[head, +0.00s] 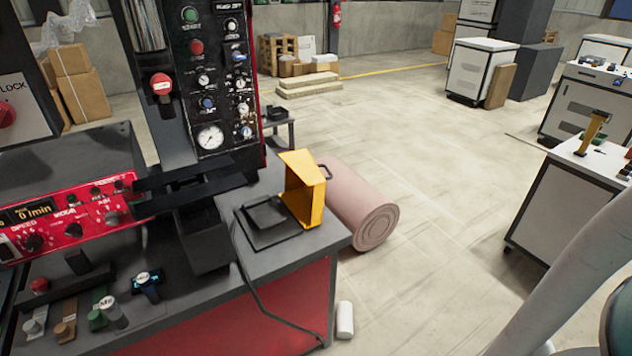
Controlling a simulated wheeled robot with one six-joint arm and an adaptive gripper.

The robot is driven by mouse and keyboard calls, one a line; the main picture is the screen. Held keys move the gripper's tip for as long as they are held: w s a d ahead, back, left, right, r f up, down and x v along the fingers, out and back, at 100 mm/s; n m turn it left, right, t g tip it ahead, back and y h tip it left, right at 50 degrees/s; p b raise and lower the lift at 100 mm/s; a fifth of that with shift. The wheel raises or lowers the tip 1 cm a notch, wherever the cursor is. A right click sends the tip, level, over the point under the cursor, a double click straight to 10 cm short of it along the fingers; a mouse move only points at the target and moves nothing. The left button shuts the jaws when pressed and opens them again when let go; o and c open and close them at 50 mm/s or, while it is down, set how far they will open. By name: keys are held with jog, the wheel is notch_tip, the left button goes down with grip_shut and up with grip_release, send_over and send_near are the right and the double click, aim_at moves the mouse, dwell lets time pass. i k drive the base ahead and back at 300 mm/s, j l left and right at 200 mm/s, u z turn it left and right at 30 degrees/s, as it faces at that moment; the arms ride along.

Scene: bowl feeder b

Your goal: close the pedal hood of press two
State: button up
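A yellow pedal hood (304,188) stands raised at the right corner of the dark press table, on the right side of a flat black pedal base (266,232). The hood is tilted up, so the black pedal (267,214) lies uncovered to its left. A cable runs from the base over the table's front edge. The press (215,95), with knobs and a gauge, stands behind on the same table; its name label is too small to read surely. My gripper is out of view; only part of my grey arm shows at the lower right.
A red control box (75,210) and several small handled tools crowd the table's left. A pink roll (372,225) lies on the floor behind the hood. White cabinets (565,215) stand at right; the floor between is clear.

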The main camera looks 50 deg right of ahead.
aim_at(303, 195)
jog(key=l, duration=0.65)
jog(key=k+l+u, duration=0.1)
jog(key=l, duration=1.25)
jog(key=k+l+u, duration=0.1)
jog(key=l, duration=0.55)
jog(key=k+l+u, duration=0.1)
jog(key=l, duration=0.55)
